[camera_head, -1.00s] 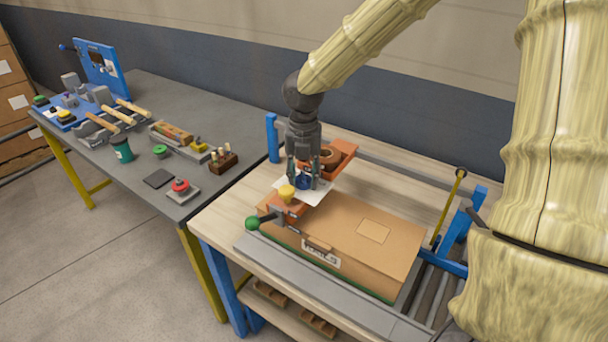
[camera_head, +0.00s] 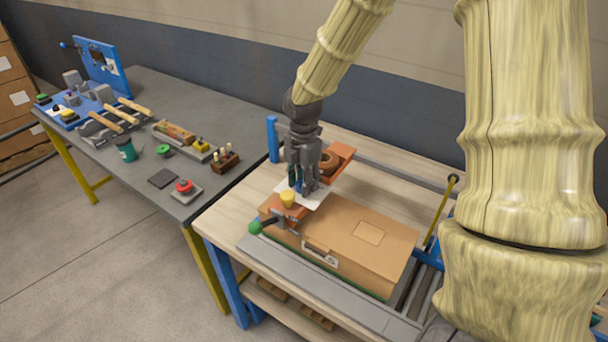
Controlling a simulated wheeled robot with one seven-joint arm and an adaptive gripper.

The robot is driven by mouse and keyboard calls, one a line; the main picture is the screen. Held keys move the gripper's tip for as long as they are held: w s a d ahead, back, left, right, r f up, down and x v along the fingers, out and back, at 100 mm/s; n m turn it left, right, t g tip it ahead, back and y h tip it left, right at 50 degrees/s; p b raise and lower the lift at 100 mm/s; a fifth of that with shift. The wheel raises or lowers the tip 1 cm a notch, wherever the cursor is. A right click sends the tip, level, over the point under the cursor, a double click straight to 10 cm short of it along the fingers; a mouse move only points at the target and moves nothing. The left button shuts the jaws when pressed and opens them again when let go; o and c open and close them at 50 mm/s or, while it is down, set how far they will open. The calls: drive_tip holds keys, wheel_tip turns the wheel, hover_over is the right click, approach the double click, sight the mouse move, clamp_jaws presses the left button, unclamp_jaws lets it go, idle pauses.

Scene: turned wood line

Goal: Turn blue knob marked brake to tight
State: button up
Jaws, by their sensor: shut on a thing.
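My gripper (camera_head: 302,187) points down over the white plate (camera_head: 318,199) at the back left of the tan box on the wooden bench. It is shut on the blue knob (camera_head: 298,187). The fingers cover most of the knob, so its pointer and the brake and tight marks cannot be read. A yellow knob (camera_head: 287,197) stands just in front of the fingers on an orange block.
A green-ended lever (camera_head: 255,227) sticks out at the front left of the tan box (camera_head: 350,250). An orange bracket (camera_head: 338,160) stands close behind my gripper. The grey table (camera_head: 215,98) at left holds a red button (camera_head: 184,186) and several tools.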

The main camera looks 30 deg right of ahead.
drive_tip(key=m+p, duration=0.1)
drive_tip(key=m, duration=0.3)
drive_tip(key=shift+m+p, duration=0.3)
drive_tip(key=shift+p, duration=0.05)
drive_tip(key=shift+m+p, duration=0.55)
drive_tip(key=shift+m, duration=1.45)
drive_tip(key=o, duration=0.8)
wheel_tip(320, 180, up, 12)
drive_tip(key=shift+f, duration=0.1)
drive_tip(key=shift+d, duration=0.1)
